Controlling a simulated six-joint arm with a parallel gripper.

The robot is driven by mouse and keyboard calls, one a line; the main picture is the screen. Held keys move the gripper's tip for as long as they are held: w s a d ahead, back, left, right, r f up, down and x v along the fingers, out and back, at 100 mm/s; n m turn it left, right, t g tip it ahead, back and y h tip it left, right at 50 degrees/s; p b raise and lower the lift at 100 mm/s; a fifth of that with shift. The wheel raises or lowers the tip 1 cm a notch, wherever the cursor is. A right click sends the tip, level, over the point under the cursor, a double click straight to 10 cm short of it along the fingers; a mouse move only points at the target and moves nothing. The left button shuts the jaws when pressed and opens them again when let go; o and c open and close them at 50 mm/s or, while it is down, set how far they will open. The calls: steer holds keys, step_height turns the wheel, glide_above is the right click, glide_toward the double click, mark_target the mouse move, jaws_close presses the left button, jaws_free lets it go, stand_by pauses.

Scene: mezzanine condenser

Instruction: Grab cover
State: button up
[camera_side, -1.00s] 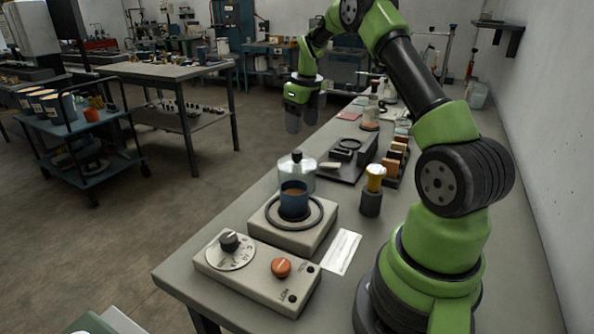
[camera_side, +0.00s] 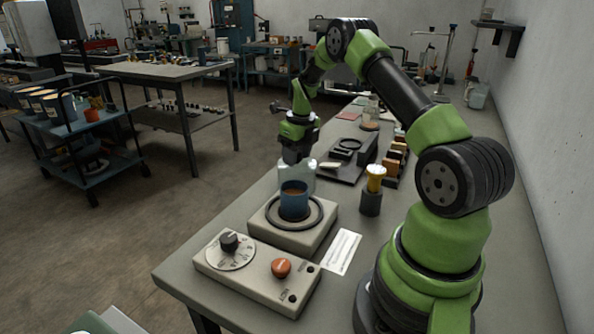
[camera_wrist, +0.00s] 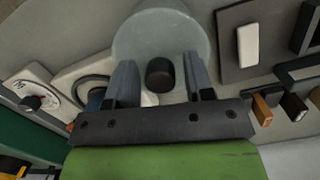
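The cover, a clear glass dome (camera_side: 308,180) with a dark knob on top, stands on the bench behind a blue cup (camera_side: 294,203). The cup hides part of it in the side view. My gripper (camera_side: 296,156) is right above the cover, pointing down. In the wrist view my gripper (camera_wrist: 160,68) is open, with one finger on each side of the black knob (camera_wrist: 160,76) and a gap to both. The pale rim of the cover (camera_wrist: 160,28) shows beyond the fingers. The knob is hidden in the side view.
The cup stands on a beige heater base (camera_side: 318,232) in front of the cover. A control box (camera_side: 255,277) with a dial and orange knob is nearer. A brush in a dark holder (camera_side: 371,200) and a black tray (camera_side: 343,165) are to the right.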

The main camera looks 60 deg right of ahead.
steer(key=c, duration=0.7)
steer(key=shift+c, duration=0.2)
steer(key=shift+r, duration=0.1)
